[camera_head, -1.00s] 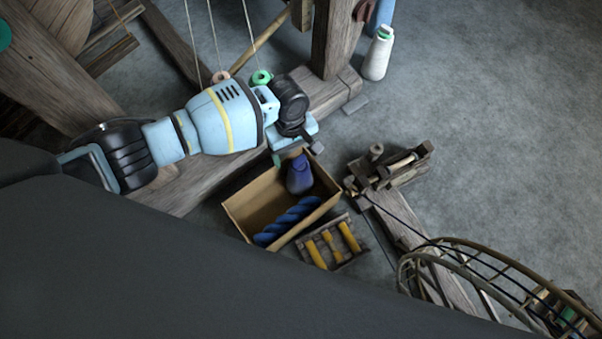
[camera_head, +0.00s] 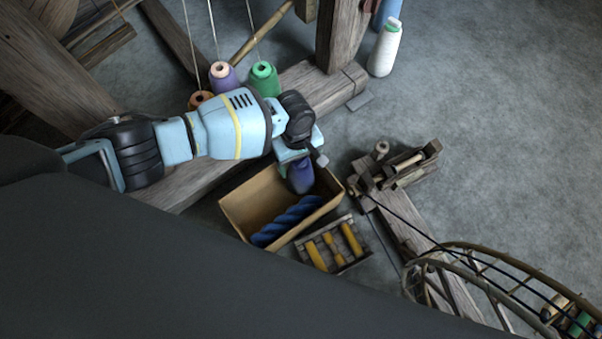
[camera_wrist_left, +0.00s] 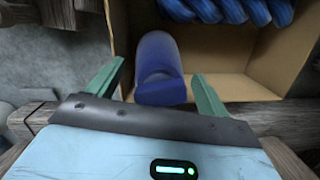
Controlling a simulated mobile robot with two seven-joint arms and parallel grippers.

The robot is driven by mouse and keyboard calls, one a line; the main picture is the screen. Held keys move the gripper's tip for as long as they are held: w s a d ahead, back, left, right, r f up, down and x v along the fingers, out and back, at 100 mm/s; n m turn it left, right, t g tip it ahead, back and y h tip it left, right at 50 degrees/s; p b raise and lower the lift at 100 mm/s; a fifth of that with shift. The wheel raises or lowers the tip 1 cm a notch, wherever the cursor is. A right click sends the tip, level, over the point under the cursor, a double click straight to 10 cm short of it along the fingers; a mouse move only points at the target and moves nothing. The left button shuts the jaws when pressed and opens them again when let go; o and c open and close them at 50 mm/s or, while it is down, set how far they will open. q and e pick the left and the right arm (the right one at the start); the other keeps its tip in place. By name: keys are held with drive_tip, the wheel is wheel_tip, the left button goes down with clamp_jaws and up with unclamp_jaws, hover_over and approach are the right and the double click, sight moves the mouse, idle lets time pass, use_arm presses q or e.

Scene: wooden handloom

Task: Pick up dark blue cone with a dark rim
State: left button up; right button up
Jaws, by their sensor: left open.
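The dark blue cone (camera_head: 300,175) stands in the open cardboard box (camera_head: 236,213), near the box's upper right corner. In the head view my left gripper hangs over its top and hides part of it. In the left wrist view the cone (camera_wrist_left: 159,70) lies between the two green fingers of my left gripper (camera_wrist_left: 160,88), with a gap on each side. The left gripper is open and holds nothing. The dark rim cannot be made out clearly. My right gripper is not in view.
A twisted blue yarn hank (camera_head: 288,222) lies in the same box. A wooden rack with yellow bobbins (camera_head: 333,244) stands just below it. Purple and green cones (camera_head: 264,79) stand behind my left arm. A wooden winder (camera_head: 398,168) is to the right.

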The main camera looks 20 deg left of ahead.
use_arm(q)
drive_tip(key=shift+f, duration=0.35)
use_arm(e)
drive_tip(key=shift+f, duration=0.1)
use_arm(q)
drive_tip(key=c, duration=0.7)
drive_tip(key=shift+d, duration=0.1)
drive_tip(key=c, duration=1)
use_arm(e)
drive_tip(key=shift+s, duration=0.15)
use_arm(q)
drive_tip(key=shift+r, duration=0.1)
